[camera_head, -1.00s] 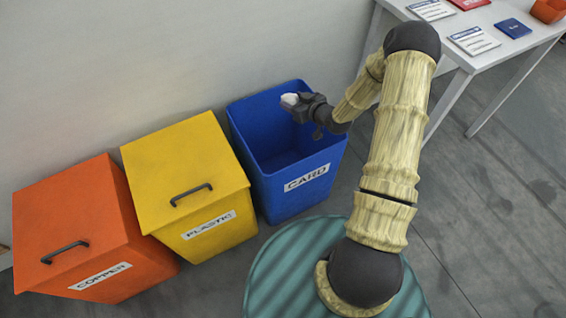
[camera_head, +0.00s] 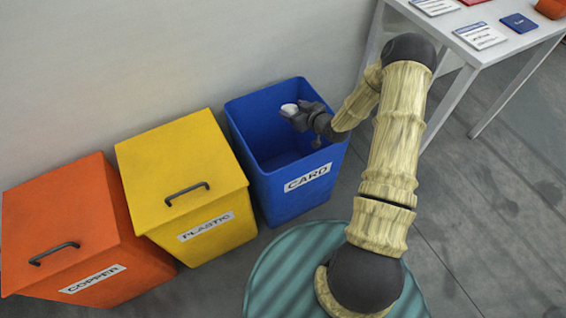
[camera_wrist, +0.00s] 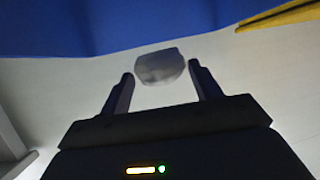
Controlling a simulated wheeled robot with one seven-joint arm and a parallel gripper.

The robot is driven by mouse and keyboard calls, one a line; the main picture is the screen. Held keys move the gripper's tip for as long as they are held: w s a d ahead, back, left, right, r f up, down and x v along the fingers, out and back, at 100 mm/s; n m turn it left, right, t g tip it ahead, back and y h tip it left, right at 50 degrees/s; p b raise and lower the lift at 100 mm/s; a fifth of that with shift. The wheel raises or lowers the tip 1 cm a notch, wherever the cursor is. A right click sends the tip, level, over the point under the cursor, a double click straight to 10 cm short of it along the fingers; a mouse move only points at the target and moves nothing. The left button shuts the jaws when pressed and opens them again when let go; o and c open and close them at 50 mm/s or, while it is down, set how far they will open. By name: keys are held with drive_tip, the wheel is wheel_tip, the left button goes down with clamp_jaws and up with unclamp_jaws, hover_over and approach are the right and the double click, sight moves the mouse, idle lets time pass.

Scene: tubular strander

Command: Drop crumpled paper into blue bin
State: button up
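The crumpled paper (camera_head: 290,109) is a small white lump at the tip of my gripper (camera_head: 296,113), over the open top of the blue bin (camera_head: 291,193) labelled CARD. In the wrist view the paper (camera_wrist: 160,66) lies between and slightly beyond the fingertips of my gripper (camera_wrist: 160,70). The fingers stand wide apart, with a narrow gap showing beside the paper, so the gripper looks open. The blue bin's wall (camera_wrist: 110,25) fills the top of the wrist view. The bin floor is partly hidden by my gripper.
A closed yellow PLASTIC bin (camera_head: 180,170) stands left of the blue bin, and a closed orange COPPER bin (camera_head: 60,220) beyond it. A white table (camera_head: 500,45) with cards stands at the upper right. The grey floor (camera_head: 490,220) at right is clear.

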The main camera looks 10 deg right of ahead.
drive_tip(key=o, duration=0.3)
drive_tip(key=shift+s, duration=0.1)
drive_tip(key=p+v, duration=0.2)
drive_tip(key=v, duration=1.5)
drive_tip(key=shift+p, duration=0.3)
drive_tip(key=shift+r, duration=0.1)
